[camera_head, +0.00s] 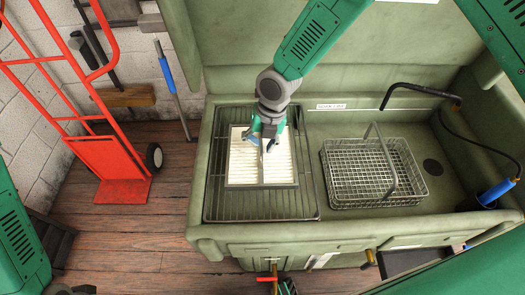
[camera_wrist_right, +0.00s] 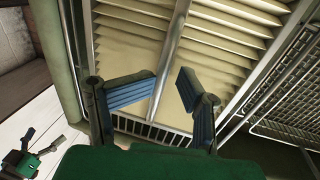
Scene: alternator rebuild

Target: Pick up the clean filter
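The clean filter (camera_head: 246,180), a cream pleated panel in a pale frame with a middle bar, lies flat on a wire rack at the left of the green wash basin. In the right wrist view its pleats (camera_wrist_right: 225,40) and middle bar (camera_wrist_right: 172,58) fill the upper part. My right gripper (camera_head: 266,146) is over the filter's upper part. Its blue-padded fingers (camera_wrist_right: 168,80) are apart, one on each side of the bar; contact cannot be told. A small green gripper-like shape (camera_wrist_right: 38,155), perhaps my left gripper, shows at lower left of that view; its finger state is unclear.
The dark wire rack (camera_head: 305,205) surrounds the filter. A wire basket (camera_head: 350,185) with a raised handle stands in the basin to the right. A black bent spout (camera_head: 420,88) is beyond it. A red hand truck (camera_head: 115,165) stands left on the wooden floor.

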